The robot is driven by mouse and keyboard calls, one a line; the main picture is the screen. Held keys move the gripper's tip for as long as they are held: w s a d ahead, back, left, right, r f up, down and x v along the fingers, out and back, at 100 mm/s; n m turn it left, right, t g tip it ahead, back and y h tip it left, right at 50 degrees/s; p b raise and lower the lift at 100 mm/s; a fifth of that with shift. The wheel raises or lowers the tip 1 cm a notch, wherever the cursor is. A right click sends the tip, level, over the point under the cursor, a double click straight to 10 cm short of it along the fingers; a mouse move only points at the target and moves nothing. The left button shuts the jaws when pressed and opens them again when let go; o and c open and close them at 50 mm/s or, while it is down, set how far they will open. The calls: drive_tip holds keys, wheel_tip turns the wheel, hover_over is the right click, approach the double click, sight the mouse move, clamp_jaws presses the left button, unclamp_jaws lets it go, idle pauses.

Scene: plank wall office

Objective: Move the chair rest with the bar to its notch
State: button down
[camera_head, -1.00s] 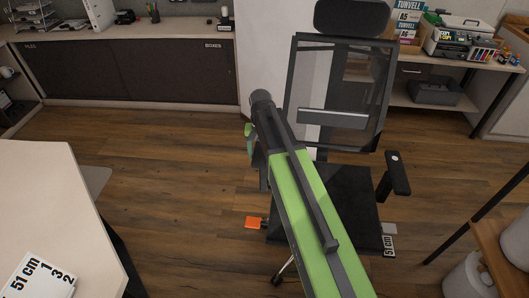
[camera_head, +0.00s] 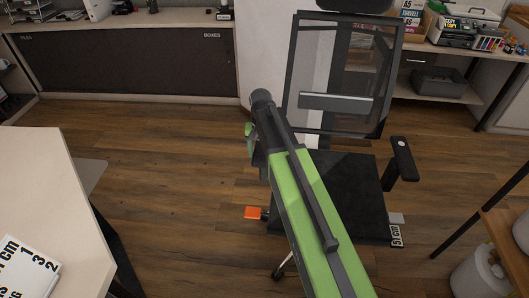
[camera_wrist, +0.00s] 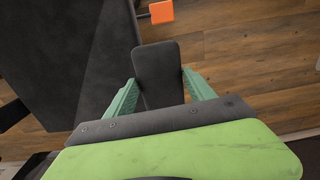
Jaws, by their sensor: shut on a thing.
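A black office chair stands ahead with a mesh backrest (camera_head: 340,70). A grey bar (camera_head: 336,103) runs across the backrest. The dark seat (camera_head: 350,185) is partly hidden by my green arm. The right armrest (camera_head: 403,158) is free. In the wrist view, my gripper (camera_wrist: 160,80) is shut on a dark armrest pad (camera_wrist: 158,65), with one green finger on each side. In the head view, my arm hides most of that armrest. An orange lever (camera_head: 254,212) sticks out left of the seat. A 51 cm tag (camera_head: 396,233) hangs at the seat's right side.
A pale desk (camera_head: 50,190) at the left bears a card (camera_head: 28,265) with "51 cm" and numbers. A cabinet (camera_head: 130,65) and a shelf (camera_head: 440,90) stand at the back. A wooden shelf (camera_head: 505,228) stands at the right. Floor (camera_head: 170,160) is clear between desk and chair.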

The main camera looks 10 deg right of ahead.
drive_tip(key=shift+c, duration=1.8)
unclamp_jaws()
drive_tip(key=shift+w+d+f, duration=0.15)
drive_tip(key=shift+f, duration=0.05)
drive_tip(key=shift+o, duration=0.2)
drive_tip(key=shift+r, duration=0.1)
wheel_tip(320, 180, up, 17)
drive_tip(key=p, duration=1.7)
drive_tip(key=shift+r, duration=0.2)
drive_tip(key=s+n, duration=0.3)
drive_tip(key=s, duration=1.1)
drive_tip(key=shift+d, duration=0.3)
